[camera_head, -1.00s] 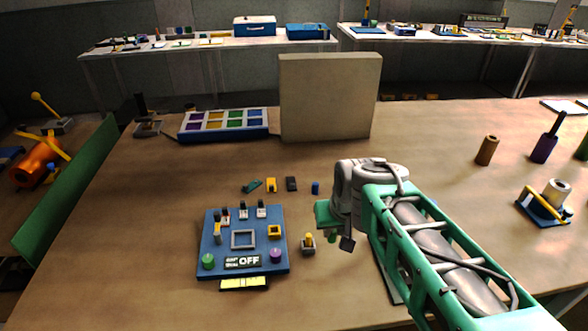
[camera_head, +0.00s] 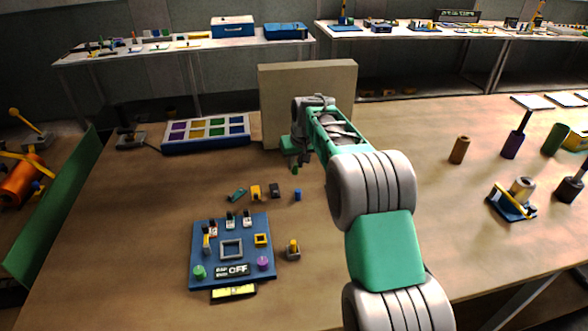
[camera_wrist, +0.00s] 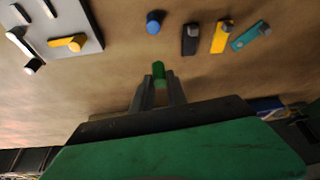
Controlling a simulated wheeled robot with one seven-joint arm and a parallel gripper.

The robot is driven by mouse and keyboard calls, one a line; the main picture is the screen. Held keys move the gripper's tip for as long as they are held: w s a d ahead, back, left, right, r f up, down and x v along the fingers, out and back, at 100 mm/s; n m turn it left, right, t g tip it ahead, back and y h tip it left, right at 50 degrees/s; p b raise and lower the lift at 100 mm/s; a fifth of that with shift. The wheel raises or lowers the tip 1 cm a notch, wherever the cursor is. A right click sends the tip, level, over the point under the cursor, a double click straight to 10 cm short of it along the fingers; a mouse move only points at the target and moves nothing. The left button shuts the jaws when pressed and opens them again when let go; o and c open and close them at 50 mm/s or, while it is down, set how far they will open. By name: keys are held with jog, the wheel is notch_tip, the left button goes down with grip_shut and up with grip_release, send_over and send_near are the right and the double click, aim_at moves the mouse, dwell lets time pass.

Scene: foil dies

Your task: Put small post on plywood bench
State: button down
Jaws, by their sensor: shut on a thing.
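My gripper (camera_wrist: 158,92) is shut on a small green post (camera_wrist: 158,70), which sticks out past the fingertips in the wrist view. In the head view my gripper (camera_head: 297,163) is above the far middle of the brown bench (camera_head: 400,185), in front of the upright beige board. The post (camera_head: 295,171) is a tiny green bit below it there. The gap between post and bench top is hard to judge. My arm covers part of the bench to the right.
Small blue (camera_head: 297,195), black (camera_head: 275,190), yellow (camera_head: 256,192) and teal (camera_head: 236,195) pieces lie near the gripper. A blue switch panel (camera_head: 205,270) is at front left. The beige board (camera_head: 340,82) and a colored tray (camera_head: 180,146) stand behind. Bench left of the panel is clear.

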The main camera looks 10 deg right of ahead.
jog(key=w+f, duration=0.2)
jog(key=f, duration=0.1)
jog(key=shift+w+f+p, duration=0.15)
jog(key=shift+w+p, duration=0.15)
jog(key=shift+w, duration=0.1)
jog(key=shift+f+p, duration=0.4)
jog(key=shift+f, duration=1.4)
jog(key=c, duration=1.3)
grip_release()
jog(key=shift+r, duration=0.45)
jog(key=a+b+v, duration=0.1)
jog(key=b+v, duration=0.1)
jog(key=v, duration=1)
jog(key=s+r, duration=0.4)
jog(key=s, duration=0.8)
jog(key=s+f, duration=0.2)
jog(key=s, duration=1)
jog(key=s+f+m+g, duration=0.1)
jog(key=s+f, duration=0.2)
jog(key=s, duration=0.9)
jog(key=shift+s+f+h, duration=0.2)
jog(key=shift+s+h, duration=0.1)
jog(key=shift+s, duration=0.05)
